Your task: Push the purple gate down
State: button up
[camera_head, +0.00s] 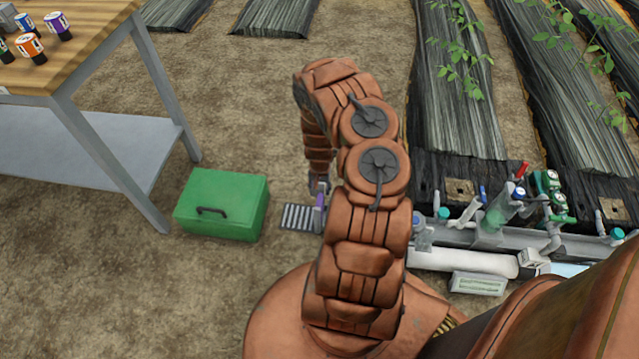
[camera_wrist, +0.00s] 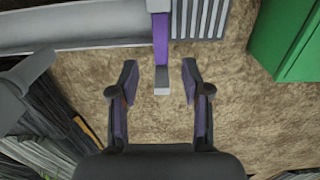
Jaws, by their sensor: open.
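The purple gate (camera_wrist: 160,40) is a narrow upright strip in the wrist view, with a grey block above it and a pale grey end below. In the head view a small bit of the purple gate (camera_head: 320,199) shows beside my arm, and my arm hides part of that area. My gripper (camera_wrist: 160,78) is open in the wrist view. Its two fingertips are on either side of the gate's pale lower end, with a gap on each side. I cannot tell whether the fingers are at the gate's height.
A slatted grate (camera_head: 299,217) lies beside the gate. A green box (camera_head: 222,205) stands to its left, and a workbench (camera_head: 110,140) beyond that. Pipes and valves (camera_head: 510,215) stand at the right. Bare soil (camera_head: 245,100) is open behind the box.

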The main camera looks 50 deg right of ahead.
jog(key=shift+r, duration=1.6)
jog(key=a+r+n+p, duration=0.1)
jog(key=a+r+p, duration=0.35)
jog(key=r, duration=0.95)
jog(key=a+r+n+p, duration=0.2)
jog(key=a+r+p, duration=0.25)
jog(key=r, duration=0.95)
jog(key=a+r+n+p, duration=0.1)
jog(key=a+r+p, duration=0.35)
jog(key=r, duration=0.95)
jog(key=s+a+r+n+p, duration=0.2)
jog(key=s+a+r+p, duration=0.2)
jog(key=s+a+r, duration=0.2)
jog(key=s+a+r+n+g+p, duration=0.1)
jog(key=s+a+r+p, duration=0.3)
jog(key=s+r, duration=0.5)
jog(key=s+a+r+n+p, duration=0.4)
jog(key=s+a+r, duration=0.4)
jog(key=r, duration=0.6)
jog(key=shift+s+a+r+g, duration=0.2)
jog(key=shift+s+a+g, duration=0.2)
jog(key=shift+a, duration=0.15)
